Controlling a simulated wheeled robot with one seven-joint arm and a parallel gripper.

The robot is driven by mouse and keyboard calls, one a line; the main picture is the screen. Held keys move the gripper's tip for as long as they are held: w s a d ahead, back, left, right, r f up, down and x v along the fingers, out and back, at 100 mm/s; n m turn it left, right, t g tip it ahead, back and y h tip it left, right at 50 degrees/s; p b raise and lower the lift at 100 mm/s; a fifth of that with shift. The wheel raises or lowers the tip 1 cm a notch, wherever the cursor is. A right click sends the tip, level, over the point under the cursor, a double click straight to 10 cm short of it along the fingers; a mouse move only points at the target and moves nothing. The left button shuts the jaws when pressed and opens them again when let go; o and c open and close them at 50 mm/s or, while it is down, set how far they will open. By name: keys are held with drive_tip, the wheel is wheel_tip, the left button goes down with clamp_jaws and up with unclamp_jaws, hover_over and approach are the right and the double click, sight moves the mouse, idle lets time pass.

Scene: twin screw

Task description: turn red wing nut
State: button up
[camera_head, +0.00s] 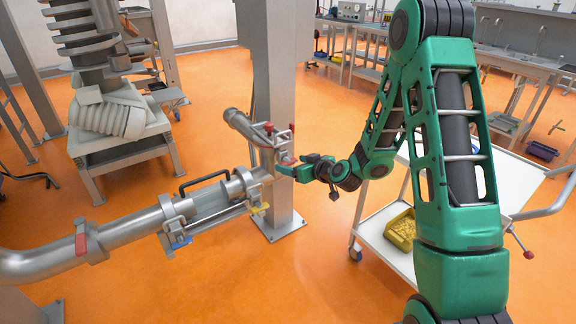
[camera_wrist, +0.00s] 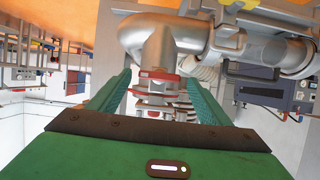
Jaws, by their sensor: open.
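Red clamp parts sit on the steel pipe joint by the column; the red wing nut (camera_wrist: 158,74) appears to be the red bar between my fingers in the wrist view. My gripper (camera_head: 288,168) reaches left to the joint. In the wrist view my gripper (camera_wrist: 158,85) is open, one finger on each side of the red parts. I cannot tell whether either finger touches them.
A steel pipe (camera_head: 130,228) runs left from the joint, with a red clamp (camera_head: 81,240), a blue handle (camera_head: 181,242) and a yellow handle (camera_head: 260,209). A thick column (camera_head: 268,70) stands behind. A white cart (camera_head: 395,255) with a yellow bin (camera_head: 401,230) stands at right.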

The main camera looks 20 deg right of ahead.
drive_tip(key=v, duration=0.7)
drive_tip(key=shift+s, duration=0.15)
drive_tip(key=s+d+r+m+g+h, duration=0.1)
drive_tip(key=s+d+r+m+g, duration=0.2)
drive_tip(key=s, duration=1)
drive_tip(key=s+d+r+m+g+h, duration=0.1)
drive_tip(key=s+d+r+m+g, duration=0.2)
drive_tip(key=s, duration=1.1)
drive_tip(key=s+d+r+m+g+h, duration=0.2)
drive_tip(key=s+d+g, duration=0.4)
drive_tip(key=s, duration=0.7)
wheel_tip(320, 180, up, 2)
drive_tip(key=shift+s+d+r+m+g, duration=0.1)
drive_tip(key=shift+s+d+m+g, duration=0.3)
drive_tip(key=shift+d+m, duration=0.45)
